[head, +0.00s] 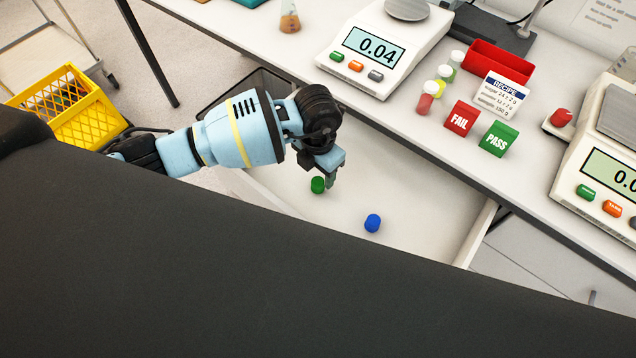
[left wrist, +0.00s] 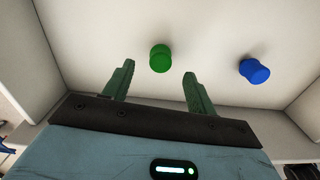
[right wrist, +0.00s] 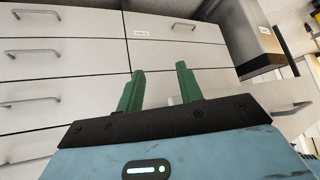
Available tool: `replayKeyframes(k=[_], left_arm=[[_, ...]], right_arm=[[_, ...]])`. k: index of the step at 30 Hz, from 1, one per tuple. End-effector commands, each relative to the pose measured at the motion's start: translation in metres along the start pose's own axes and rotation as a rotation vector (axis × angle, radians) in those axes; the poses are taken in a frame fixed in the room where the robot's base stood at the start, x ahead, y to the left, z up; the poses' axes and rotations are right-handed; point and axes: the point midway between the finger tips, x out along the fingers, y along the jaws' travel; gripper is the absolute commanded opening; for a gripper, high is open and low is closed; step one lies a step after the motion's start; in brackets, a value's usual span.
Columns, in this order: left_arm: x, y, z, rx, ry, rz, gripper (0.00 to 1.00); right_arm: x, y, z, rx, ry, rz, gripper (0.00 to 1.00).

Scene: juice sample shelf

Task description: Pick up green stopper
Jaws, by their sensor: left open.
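The green stopper (head: 318,184) lies in the open white drawer in the head view. In the left wrist view the green stopper (left wrist: 160,58) shows ahead of and between my left fingertips. My left gripper (head: 330,178) is open and empty, close beside the stopper in the head view; its fingers (left wrist: 158,82) are apart. I cannot tell whether it touches the stopper. My right gripper (right wrist: 160,80) shows only in the right wrist view, fingers apart with nothing between them, in front of closed drawers.
A blue stopper (head: 373,223) lies in the same drawer, right of the green one. The drawer (head: 420,190) has walls around it, with the table edge above. Scales (head: 385,45), a red bin (head: 500,62) and FAIL and PASS blocks stand on the table.

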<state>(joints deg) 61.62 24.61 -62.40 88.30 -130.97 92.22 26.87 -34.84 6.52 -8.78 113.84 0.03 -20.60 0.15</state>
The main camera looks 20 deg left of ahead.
Motion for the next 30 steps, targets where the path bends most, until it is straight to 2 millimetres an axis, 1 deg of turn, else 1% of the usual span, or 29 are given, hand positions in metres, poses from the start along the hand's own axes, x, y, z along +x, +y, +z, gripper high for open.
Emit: replayKeyframes(k=[2, 9, 12, 15, 21, 23, 30], left_arm=[[0.004, -0.001, 0.000, 0.000, 0.000, -0.001, 0.57], [0.038, -0.002, -0.001, -0.001, 0.003, -0.003, 0.57], [0.048, -0.002, -0.001, -0.001, 0.002, -0.002, 0.57], [0.051, -0.001, 0.000, -0.001, 0.000, -0.001, 0.57], [0.051, -0.001, 0.000, 0.000, -0.001, -0.001, 0.57], [0.051, -0.001, 0.000, 0.000, -0.001, -0.001, 0.50], [0.051, -0.001, 0.000, 0.000, -0.001, -0.001, 0.19]], right_arm=[[0.000, 0.000, -0.001, 0.000, 0.001, 0.000, 0.36], [0.000, 0.000, 0.002, 0.001, -0.003, 0.000, 0.36], [0.001, 0.000, 0.004, 0.001, -0.006, -0.001, 0.36], [0.001, 0.000, 0.004, 0.001, -0.007, -0.001, 0.36], [0.001, -0.001, 0.004, 0.001, -0.006, -0.001, 0.36], [0.001, -0.001, 0.004, 0.001, -0.006, -0.001, 0.36], [0.001, -0.001, 0.003, 0.002, -0.005, -0.001, 0.36]])
